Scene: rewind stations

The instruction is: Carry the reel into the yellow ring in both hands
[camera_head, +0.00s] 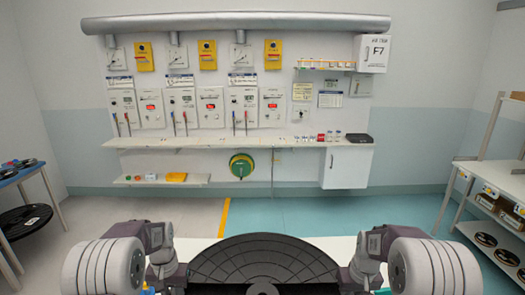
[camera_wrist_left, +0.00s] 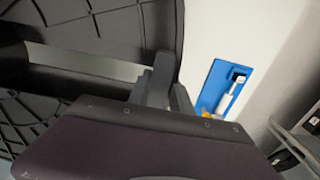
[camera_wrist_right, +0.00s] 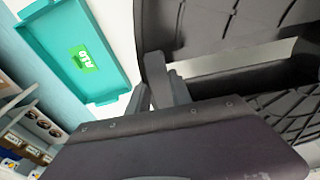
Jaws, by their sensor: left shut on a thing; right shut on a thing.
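The reel (camera_head: 265,258) is large, black and ribbed, and lies in front of me at the bottom of the head view, its near part cut off. My left gripper (camera_wrist_left: 168,88) is shut on the reel's rim at its left side; the reel fills the left of the left wrist view (camera_wrist_left: 110,25). My right gripper (camera_wrist_right: 160,88) is shut on the rim at the right side; the reel fills the right of the right wrist view (camera_wrist_right: 220,30). I see no yellow ring; only a straight yellow floor strip (camera_head: 224,217) shows ahead.
A white surface (camera_head: 340,245) shows behind the reel. A teal tray (camera_wrist_right: 112,65) lies to the right, a blue holder (camera_wrist_left: 214,84) to the left. A blue table (camera_head: 22,172) with reels stands left, a shelf rack (camera_head: 490,170) right. The floor toward the wall bench (camera_head: 240,143) is clear.

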